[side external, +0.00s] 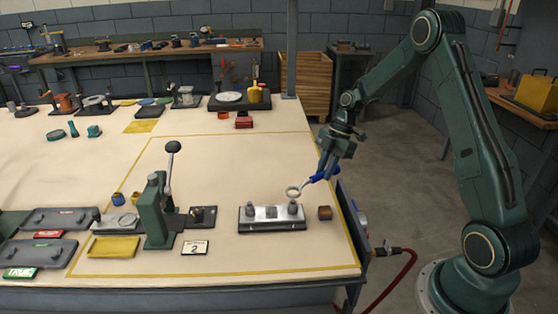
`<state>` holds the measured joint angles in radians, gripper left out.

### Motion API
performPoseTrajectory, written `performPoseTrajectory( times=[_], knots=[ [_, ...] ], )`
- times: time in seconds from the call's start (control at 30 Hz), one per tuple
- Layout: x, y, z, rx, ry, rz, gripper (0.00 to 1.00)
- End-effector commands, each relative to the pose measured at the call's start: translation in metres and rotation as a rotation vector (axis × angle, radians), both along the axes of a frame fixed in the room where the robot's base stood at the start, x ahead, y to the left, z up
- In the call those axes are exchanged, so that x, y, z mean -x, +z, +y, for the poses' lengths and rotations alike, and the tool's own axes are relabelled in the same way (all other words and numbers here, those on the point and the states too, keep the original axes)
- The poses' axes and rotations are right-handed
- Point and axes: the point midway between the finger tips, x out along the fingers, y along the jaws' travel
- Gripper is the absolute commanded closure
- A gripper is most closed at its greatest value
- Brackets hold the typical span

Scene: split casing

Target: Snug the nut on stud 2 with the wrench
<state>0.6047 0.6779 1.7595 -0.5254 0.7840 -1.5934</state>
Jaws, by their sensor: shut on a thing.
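My gripper (329,170) is shut on a wrench (316,179) with a blue handle and a pale ring end. The wrench slopes down to the left. Its ring end shows just above and behind the right end of the casing (272,225), apparently clear of it. The casing is a low block with a dark base and a bright metal top. A dark round stud or nut stands at its left end (249,211) and another at its right end (292,208). Which one is stud 2 cannot be told, and nut and stud are too small to separate.
A small brown block (325,213) sits right of the casing. A green lever press (157,215) stands to the left, with a card marked 2 (195,248) in front. Grey trays (40,252) lie at far left. The table behind the casing is mostly clear.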

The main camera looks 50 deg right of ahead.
Motion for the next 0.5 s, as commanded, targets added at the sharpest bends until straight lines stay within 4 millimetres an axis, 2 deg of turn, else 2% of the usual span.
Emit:
performPoseTrajectory(
  times=[0.37, 0.5],
  knots=[
    [-0.028, 0.0, -0.003, 0.001, 0.23, -0.001, 1.0],
    [-0.026, -0.013, -0.002, -0.002, 0.224, 0.002, 1.0]
  ],
)
